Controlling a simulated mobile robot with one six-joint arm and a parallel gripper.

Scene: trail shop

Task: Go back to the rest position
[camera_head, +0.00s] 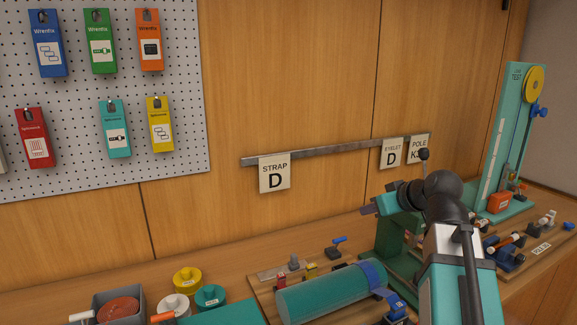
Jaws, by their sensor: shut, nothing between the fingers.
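My arm rises from the lower right and bends at a black elbow. My gripper (369,210) is at its far end, small in the picture and pointing left. It is shut and empty, in front of the wood wall and just above the bench. A green press-like tool (393,245) stands close behind and below it; I cannot tell the exact gap. My own arm hides part of that tool and of the bench.
A teal roll (330,291) with a blue strap lies on the bench in front. Yellow (187,280) and other round tubs and a grey bin (118,304) stand lower left. A tall teal test stand (500,140) is at right. A pegboard (80,85) holds several coloured packs.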

